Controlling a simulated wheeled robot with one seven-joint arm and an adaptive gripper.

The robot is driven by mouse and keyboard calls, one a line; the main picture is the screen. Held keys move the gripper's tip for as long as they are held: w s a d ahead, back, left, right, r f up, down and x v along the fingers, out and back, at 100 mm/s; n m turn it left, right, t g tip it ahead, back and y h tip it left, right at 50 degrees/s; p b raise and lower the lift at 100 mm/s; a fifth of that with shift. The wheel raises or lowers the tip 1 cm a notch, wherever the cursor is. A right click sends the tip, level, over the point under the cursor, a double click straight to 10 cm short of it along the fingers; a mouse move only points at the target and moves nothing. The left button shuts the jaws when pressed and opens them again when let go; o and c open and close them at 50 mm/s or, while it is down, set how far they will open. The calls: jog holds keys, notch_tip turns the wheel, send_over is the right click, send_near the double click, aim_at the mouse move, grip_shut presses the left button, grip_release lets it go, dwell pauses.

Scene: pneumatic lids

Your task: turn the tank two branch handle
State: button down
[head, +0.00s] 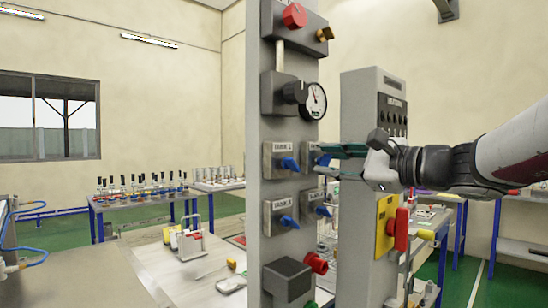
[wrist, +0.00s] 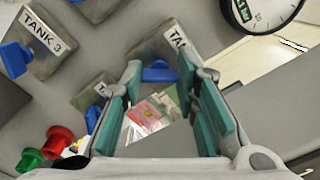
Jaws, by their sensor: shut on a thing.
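The tank two branch handle is a blue lever (head: 323,159) on a grey plate, upper right of the four-valve group on the grey panel (head: 258,120). My gripper (head: 328,162) reaches it from the right, with its green-padded fingers at the lever. In the wrist view the blue lever (wrist: 160,73) lies between the fingertips, below a partly hidden "TA" label, and my gripper (wrist: 167,80) is shut on it. The exact contact of the pads is hard to see.
Tank 1 handle (head: 289,163) is left of it; tank 3 handle (head: 288,222) and another blue handle (head: 322,210) sit below. A gauge (head: 316,101) is above, a red knob (head: 316,263) below. A grey cabinet (head: 365,225) with a red handle (head: 400,229) stands close at right.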

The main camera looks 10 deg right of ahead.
jog(key=shift+m, duration=0.7)
jog(key=shift+p, duration=0.3)
jog(key=c, duration=1.2)
grip_release()
jog(key=shift+c, duration=0.2)
jog(key=shift+s+d, duration=0.1)
jog(key=v, duration=1.1)
jog(key=shift+s+d, duration=0.2)
jog(key=shift+s, duration=0.1)
jog(key=shift+a+f, duration=0.1)
